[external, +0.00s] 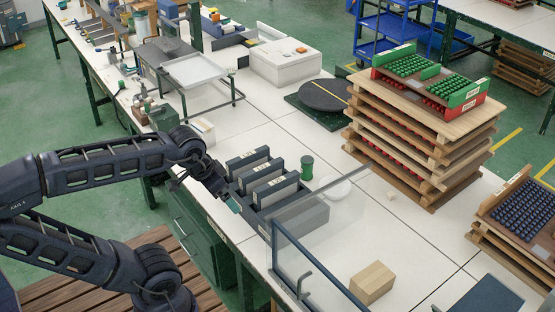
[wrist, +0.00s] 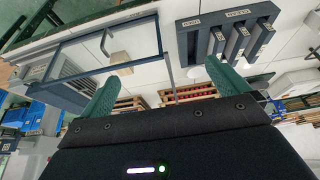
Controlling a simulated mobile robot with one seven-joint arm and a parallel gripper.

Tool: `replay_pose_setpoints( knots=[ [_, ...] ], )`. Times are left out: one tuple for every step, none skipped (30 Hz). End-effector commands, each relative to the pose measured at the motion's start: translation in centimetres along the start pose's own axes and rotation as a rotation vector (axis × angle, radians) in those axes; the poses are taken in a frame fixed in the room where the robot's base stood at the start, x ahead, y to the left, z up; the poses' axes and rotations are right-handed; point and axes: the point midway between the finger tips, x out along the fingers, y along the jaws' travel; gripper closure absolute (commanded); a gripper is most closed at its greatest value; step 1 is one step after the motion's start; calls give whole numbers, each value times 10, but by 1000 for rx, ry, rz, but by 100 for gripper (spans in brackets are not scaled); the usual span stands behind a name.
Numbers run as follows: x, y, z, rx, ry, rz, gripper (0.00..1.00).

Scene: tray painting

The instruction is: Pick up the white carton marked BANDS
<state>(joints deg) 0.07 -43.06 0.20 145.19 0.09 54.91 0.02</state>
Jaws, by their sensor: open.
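A small white carton-like box (external: 203,131) stands on the white bench just behind my wrist in the external view. My arm partly hides it, and no BANDS marking can be read on it, so I cannot tell if it is the named carton. My gripper (external: 226,197) is beside the left end of a dark rack, to the right of and nearer than that box. In the wrist view my gripper (wrist: 163,88) shows two green fingers spread wide apart, with nothing held between them. I cannot make out the carton in the wrist view.
The dark rack (external: 312,217) holds several upright grey slabs with labels. A green spool (external: 307,168), a white round dish (external: 333,188) and a clear panel in a dark frame (external: 310,262) are close by. A wooden block (external: 372,283) lies in front. Wooden trays (external: 420,150) are stacked at right.

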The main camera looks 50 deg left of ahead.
Motion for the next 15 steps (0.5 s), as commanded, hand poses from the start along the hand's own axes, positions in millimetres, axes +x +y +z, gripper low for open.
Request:
replay_pose_setpoints(
  knots=[
    [0,-1,-4,-1,-2,-2,0],
    [-1,-2,-8,-2,-2,-3,0],
    [-2,-4,-15,-3,-5,-5,0],
    [-2,-6,-20,-4,-7,-7,0],
    [-2,-8,-28,-3,-9,-10,0],
    [-3,-12,-38,-4,-12,-13,0],
    [-3,-14,-47,-4,-14,-16,0],
    [-3,-18,-56,-4,-16,-18,0],
    [-3,-22,-68,-5,-19,-21,0],
    [-2,-26,-77,-4,-22,-23,0],
    [-2,-30,-86,-5,-23,-25,0],
    [-1,-35,-98,-4,-26,-27,0],
    [0,-40,-106,-4,-28,-29,0],
    [1,-44,-115,-3,-30,-31,0],
    [2,-51,-127,-3,-33,-34,0]
  ],
)
